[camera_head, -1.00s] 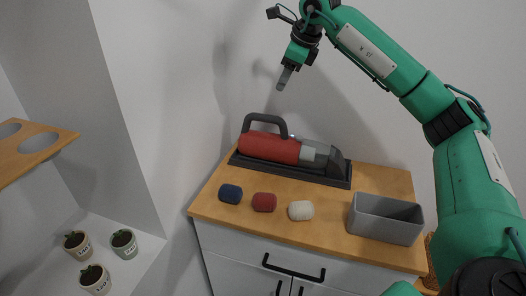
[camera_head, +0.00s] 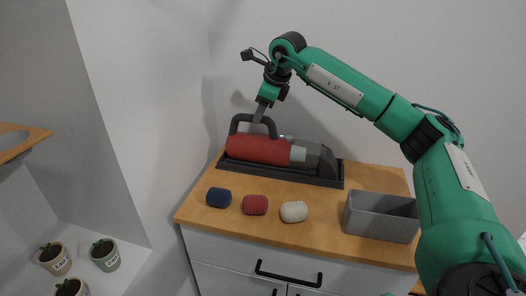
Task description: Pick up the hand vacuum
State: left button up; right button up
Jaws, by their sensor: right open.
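The hand vacuum (camera_head: 262,149) has a red body, a grey and clear nose and a dark handle loop (camera_head: 236,122). It lies in a black tray-like base (camera_head: 290,177) at the back of the wooden cabinet top. My right gripper (camera_head: 259,113) points down at the top of the handle, open. The finger tips overlap the handle in the picture, and I cannot tell whether they touch it. My left gripper is not in view.
A blue (camera_head: 218,197), a red (camera_head: 255,204) and a white rounded block (camera_head: 293,211) lie in front of the base. A grey open bin (camera_head: 381,218) stands at the right. Potted plants (camera_head: 105,254) stand at lower left. The wall is close behind.

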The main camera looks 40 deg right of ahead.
jog(key=shift+x, duration=3.15)
jog(key=shift+d, duration=0.15)
jog(key=shift+c, duration=0.5)
grip_shut()
